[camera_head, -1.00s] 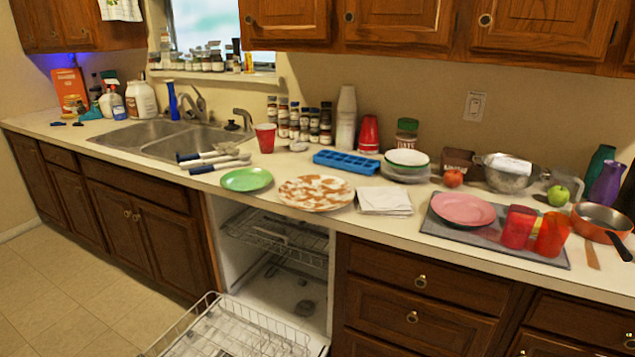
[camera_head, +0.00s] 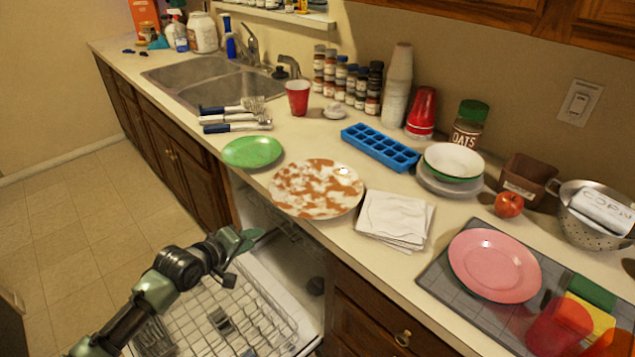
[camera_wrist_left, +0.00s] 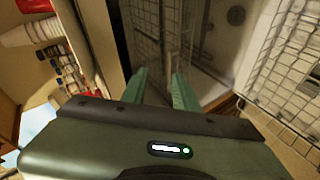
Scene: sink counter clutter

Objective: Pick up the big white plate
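The big white plate (camera_head: 316,188), patterned or stained with brown patches, lies flat near the front edge of the counter in the head view. My left gripper (camera_head: 245,241) is in front of the counter, over the open dishwasher, to the lower left of the plate and apart from it. In the left wrist view its two green fingers (camera_wrist_left: 160,88) are spread with nothing between them. I cannot make out the plate in the wrist view. My right gripper is not in view.
A green plate (camera_head: 252,151) lies left of the big plate, and white napkins (camera_head: 394,219) lie to its right. A blue ice tray (camera_head: 380,147) is behind. The pulled-out dishwasher rack (camera_head: 215,310) is below my left arm.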

